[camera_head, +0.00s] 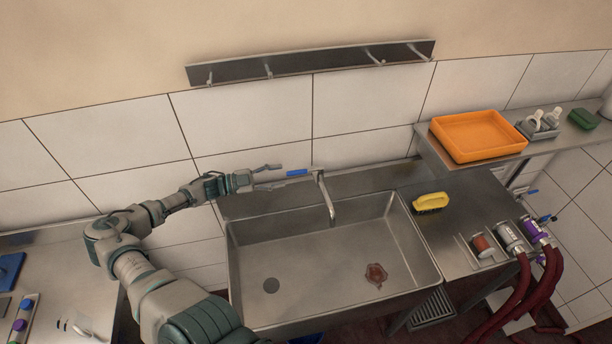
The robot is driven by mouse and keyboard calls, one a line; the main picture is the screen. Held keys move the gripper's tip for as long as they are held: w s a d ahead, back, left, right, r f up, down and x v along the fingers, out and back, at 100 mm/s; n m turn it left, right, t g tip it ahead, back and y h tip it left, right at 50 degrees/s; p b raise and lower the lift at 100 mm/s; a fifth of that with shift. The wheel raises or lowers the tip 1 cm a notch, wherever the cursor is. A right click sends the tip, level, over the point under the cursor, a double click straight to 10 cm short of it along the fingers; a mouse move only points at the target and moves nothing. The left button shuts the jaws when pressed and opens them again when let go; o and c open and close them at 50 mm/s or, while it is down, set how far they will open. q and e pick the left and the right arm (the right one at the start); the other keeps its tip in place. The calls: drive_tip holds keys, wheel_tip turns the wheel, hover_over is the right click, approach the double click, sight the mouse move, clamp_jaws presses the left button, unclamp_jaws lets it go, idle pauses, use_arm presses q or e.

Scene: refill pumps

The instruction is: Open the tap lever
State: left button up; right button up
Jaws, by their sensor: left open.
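The tap (327,196) stands at the back edge of the steel sink, its spout reaching down over the basin. My left gripper (281,176) comes in from the left above the sink's back ledge. My right gripper is not in view.
The sink (330,262) holds a small reddish item (376,274). A yellow brush (430,202) lies on the right counter. An orange tray (478,134) sits on the shelf. Dark red hoses (520,290) hang at the right. A hook rail (315,62) is on the wall.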

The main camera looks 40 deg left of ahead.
sight(302, 171)
use_arm(q)
drive_tip(key=w+b, duration=0.1)
drive_tip(key=w+d+b, duration=0.1)
drive_tip(key=w+b, duration=0.1)
drive_tip(key=w+d+f+b, duration=0.1)
drive_tip(key=shift+w+b, duration=0.3)
drive_tip(key=shift+w, duration=0.05)
drive_tip(key=shift+w+d+b, duration=0.2)
drive_tip(key=shift+w+b, duration=0.1)
drive_tip(key=shift+b, duration=0.05)
drive_tip(key=shift+w+d+r, duration=0.15)
drive_tip(key=shift+w+d, duration=0.25)
drive_tip(key=shift+d, duration=0.15)
drive_tip(key=shift+w+d+r, duration=0.15)
drive_tip(key=shift+w+d, duration=0.2)
drive_tip(key=shift+d, duration=0.2)
drive_tip(key=shift+w+d+r+b, duration=0.1)
drive_tip(key=shift+w+d+b, duration=0.2)
drive_tip(key=shift+d, duration=0.15)
drive_tip(key=shift+a, duration=0.4)
drive_tip(key=shift+a+f, duration=0.15)
drive_tip(key=shift+f, duration=0.05)
drive_tip(key=shift+c, duration=1.4)
clamp_jaws()
drive_tip(key=shift+s+d+r, duration=0.1)
drive_tip(key=shift+d+r, duration=0.1)
